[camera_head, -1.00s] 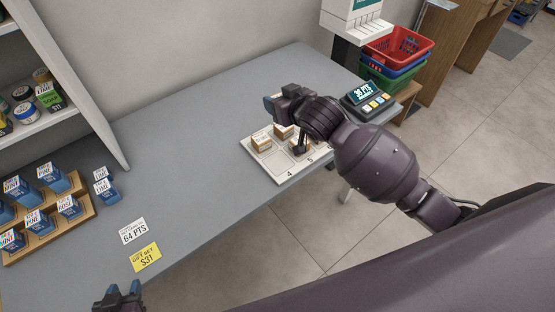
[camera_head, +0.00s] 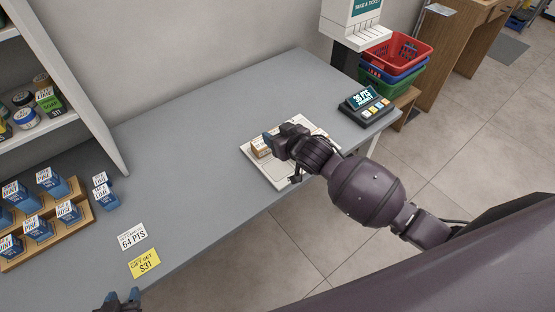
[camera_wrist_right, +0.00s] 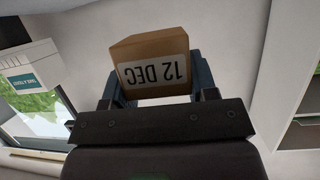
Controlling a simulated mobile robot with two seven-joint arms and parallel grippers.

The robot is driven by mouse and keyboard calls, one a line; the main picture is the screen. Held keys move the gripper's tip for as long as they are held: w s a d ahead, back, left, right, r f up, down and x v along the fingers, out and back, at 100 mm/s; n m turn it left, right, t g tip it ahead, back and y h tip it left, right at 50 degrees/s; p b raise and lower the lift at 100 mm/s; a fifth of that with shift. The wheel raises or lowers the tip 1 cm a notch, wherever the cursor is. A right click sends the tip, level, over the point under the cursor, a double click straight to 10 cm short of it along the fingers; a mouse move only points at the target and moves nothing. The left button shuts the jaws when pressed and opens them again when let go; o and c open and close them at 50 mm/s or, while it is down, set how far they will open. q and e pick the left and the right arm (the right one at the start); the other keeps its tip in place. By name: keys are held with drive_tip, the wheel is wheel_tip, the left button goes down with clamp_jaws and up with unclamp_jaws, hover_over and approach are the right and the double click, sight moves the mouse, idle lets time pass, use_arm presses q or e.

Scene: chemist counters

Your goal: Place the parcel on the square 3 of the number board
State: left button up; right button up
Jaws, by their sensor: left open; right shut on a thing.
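My right gripper (camera_head: 279,145) is over the board. The right wrist view shows it shut on a small brown parcel (camera_wrist_right: 154,66) with a white label reading "12 DEC", upside down in that view. The square numbers are hidden. My left gripper (camera_head: 122,299) is open and empty at the bottom edge.
Blue boxes on a wooden rack (camera_head: 75,222) and price cards (camera_head: 132,237) are at left. The counter's middle (camera_head: 200,145) is clear.

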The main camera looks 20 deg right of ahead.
sight(278, 168)
wheel_tip(278, 168, down, 11)
drive_tip(key=shift+r, duration=0.1)
idle(0.4)
drive_tip(key=shift+f+b, duration=0.25)
drive_tip(key=shift+b, duration=0.15)
drive_tip(key=o, duration=0.9)
drive_tip(key=shift+o, duration=0.2)
drive_tip(key=v, duration=1)
drive_tip(key=shift+s+r, duration=0.3)
drive_tip(key=shift+r, duration=0.15)
drive_tip(key=s+d+f+m+h, duration=0.1)
drive_tip(key=s+d+f, duration=0.1)
drive_tip(key=s, duration=0.5)
drive_tip(key=shift+f, duration=0.35)
drive_tip(key=shift+o, duration=0.5)
drive_tip(key=s+d+f+h, duration=0.1)
drive_tip(key=s+d, duration=0.2)
drive_tip(key=s, duration=0.2)
drive_tip(key=s+d+f+m+g+h, duration=0.1)
drive_tip(key=s+d+h, duration=0.1)
drive_tip(key=s, duration=0.3)
drive_tip(key=shift+s+d, duration=0.35)
